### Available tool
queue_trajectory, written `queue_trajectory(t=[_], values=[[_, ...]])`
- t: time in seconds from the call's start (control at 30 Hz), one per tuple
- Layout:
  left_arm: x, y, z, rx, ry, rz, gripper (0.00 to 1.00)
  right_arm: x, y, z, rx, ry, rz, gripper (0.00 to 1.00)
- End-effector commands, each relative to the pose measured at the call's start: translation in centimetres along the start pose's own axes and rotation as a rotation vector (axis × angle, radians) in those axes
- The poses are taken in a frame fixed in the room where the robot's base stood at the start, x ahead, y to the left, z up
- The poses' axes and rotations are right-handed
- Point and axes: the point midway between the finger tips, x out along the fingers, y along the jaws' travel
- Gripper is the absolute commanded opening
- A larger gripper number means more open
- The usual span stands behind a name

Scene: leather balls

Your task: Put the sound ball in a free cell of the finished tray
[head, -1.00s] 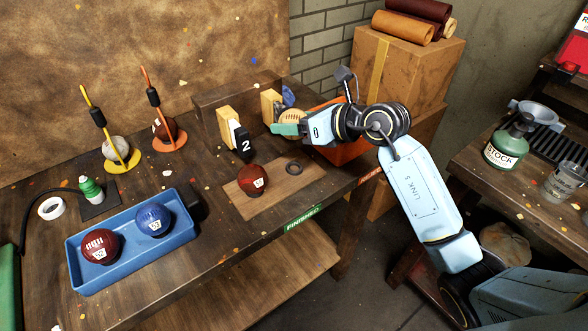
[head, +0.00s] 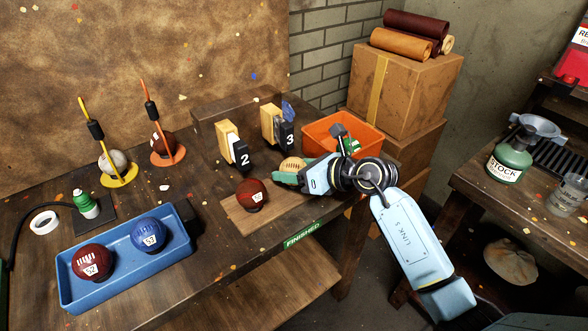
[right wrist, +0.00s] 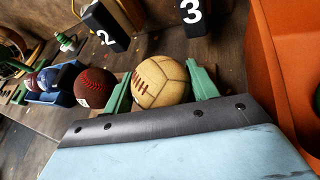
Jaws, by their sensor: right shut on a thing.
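The tan laced ball (head: 292,165) is between the green fingers of my right gripper (head: 288,173), which is shut on it. The right wrist view shows the ball (right wrist: 160,82) with a finger at each side. In the head view it appears over or just behind the right part of the finished tray (head: 240,219), a flat wooden board. Whether it touches the board I cannot tell. A dark red ball (head: 252,195) sits on the tray's left part. My left gripper is not in view.
A blue tray (head: 122,282) at the front left holds a red ball (head: 93,262) and a blue ball (head: 148,233). Number stands 2 (head: 240,156) and 3 (head: 286,136) rise behind the finished tray. An orange bin (head: 330,130) stands behind my right gripper.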

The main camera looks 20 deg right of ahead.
Motion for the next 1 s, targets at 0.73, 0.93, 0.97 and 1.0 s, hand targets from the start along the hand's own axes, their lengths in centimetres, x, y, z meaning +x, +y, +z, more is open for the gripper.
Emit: queue_trajectory(t=[0.73,0.93,0.97,1.0], values=[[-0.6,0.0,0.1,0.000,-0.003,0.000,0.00,-3.2,0.0,0.1,-0.003,0.003,-0.002,0.80],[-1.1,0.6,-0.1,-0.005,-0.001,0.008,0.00,-7.7,0.0,0.1,-0.002,0.003,-0.002,0.80],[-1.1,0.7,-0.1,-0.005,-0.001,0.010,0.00,-8.2,0.0,0.0,-0.002,0.005,-0.002,0.80],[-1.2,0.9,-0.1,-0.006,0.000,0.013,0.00,-9.0,0.0,0.1,-0.003,0.003,-0.002,0.80]])
